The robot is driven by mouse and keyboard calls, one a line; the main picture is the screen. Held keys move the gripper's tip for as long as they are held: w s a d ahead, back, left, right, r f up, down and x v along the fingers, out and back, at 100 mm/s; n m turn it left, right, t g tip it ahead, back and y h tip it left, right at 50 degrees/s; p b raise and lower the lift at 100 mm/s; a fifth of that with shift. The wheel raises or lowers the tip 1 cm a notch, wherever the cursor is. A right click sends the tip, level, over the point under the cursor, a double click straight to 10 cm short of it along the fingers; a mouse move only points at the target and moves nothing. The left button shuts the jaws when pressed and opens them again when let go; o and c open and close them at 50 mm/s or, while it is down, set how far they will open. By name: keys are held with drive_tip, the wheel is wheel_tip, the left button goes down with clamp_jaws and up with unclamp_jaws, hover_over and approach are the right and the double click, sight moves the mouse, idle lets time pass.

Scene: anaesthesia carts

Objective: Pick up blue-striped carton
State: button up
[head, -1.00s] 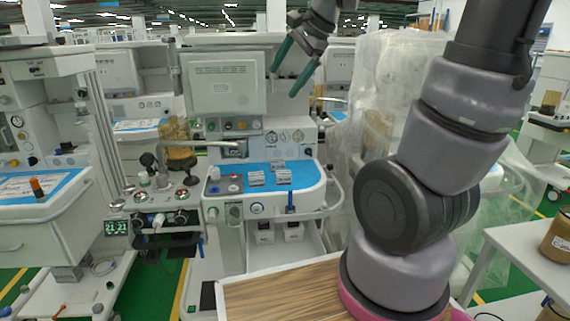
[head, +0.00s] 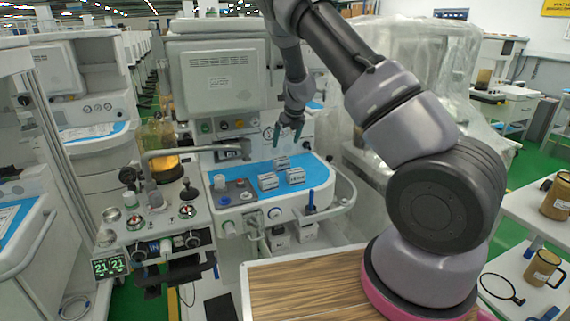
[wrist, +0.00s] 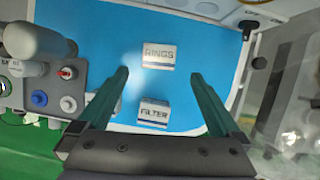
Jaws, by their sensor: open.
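Three small pale cartons stand on the blue work surface (head: 240,172) of the cart: a back carton (head: 281,162), a front left carton (head: 268,181) and a front right carton (head: 295,176). The wrist view shows two, one lettered RINGS (wrist: 159,56) and one lettered FILTER (wrist: 153,114), each with a dark band. My gripper (head: 288,138) is open and empty, above the back of the surface and pointing down. In the wrist view, the RINGS carton shows between and just beyond the green fingertips (wrist: 160,76); the FILTER carton shows nearer the palm.
Knobs and a grey valve block (head: 235,190) stand at the left of the blue surface. A blue upright handle (head: 311,200) and a curved rail (head: 345,195) edge its right. A monitor housing (head: 220,75) rises behind. A wooden top (head: 305,290) lies in front.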

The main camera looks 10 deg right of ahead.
hover_over(282, 158)
drive_tip(key=s, duration=0.2)
drive_tip(key=f, duration=0.4)
drive_tip(key=shift+d+f, duration=0.3)
drive_tip(key=shift+d, duration=0.05)
drive_tip(key=shift+s+x, duration=0.2)
drive_tip(key=shift+x, duration=2.95)
drive_tip(key=shift+a, duration=0.15)
drive_tip(key=shift+c, duration=0.3)
drive_tip(key=c, duration=1.2)
drive_tip(key=shift+r, duration=0.1)
